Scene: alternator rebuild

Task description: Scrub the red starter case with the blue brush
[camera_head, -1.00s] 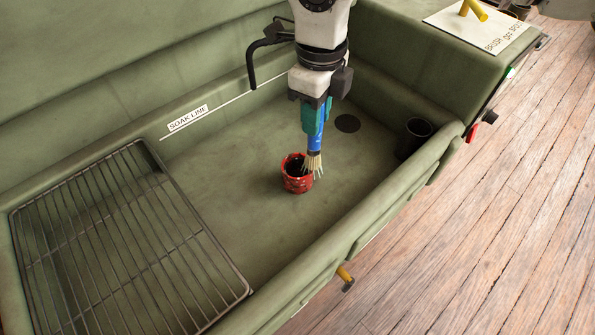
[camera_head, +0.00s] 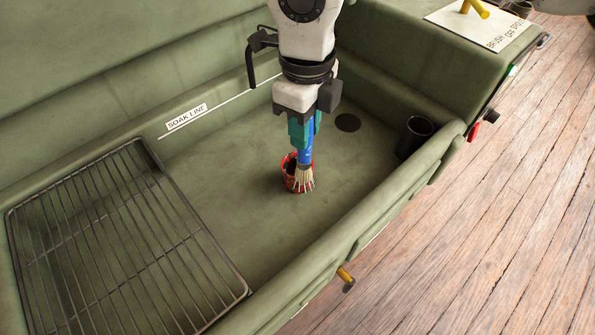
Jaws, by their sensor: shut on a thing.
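The red starter case (camera_head: 288,180) is a small, worn cylinder with a dark open top, upright on the floor of the green basin. My gripper (camera_head: 304,132) is above it, with teal fingers shut on the blue brush (camera_head: 306,152). The brush points down, and its pale bristles (camera_head: 304,179) are splayed over the right front side of the case. They appear to touch it. The bristles and brush hide part of the case's rim and side.
A wire rack (camera_head: 125,245) covers the basin's left end. A black cup (camera_head: 414,136) stands near the right wall, and a dark round drain (camera_head: 347,122) lies behind the case. The raised front rim (camera_head: 345,232) borders the basin. The basin floor left of the case is clear.

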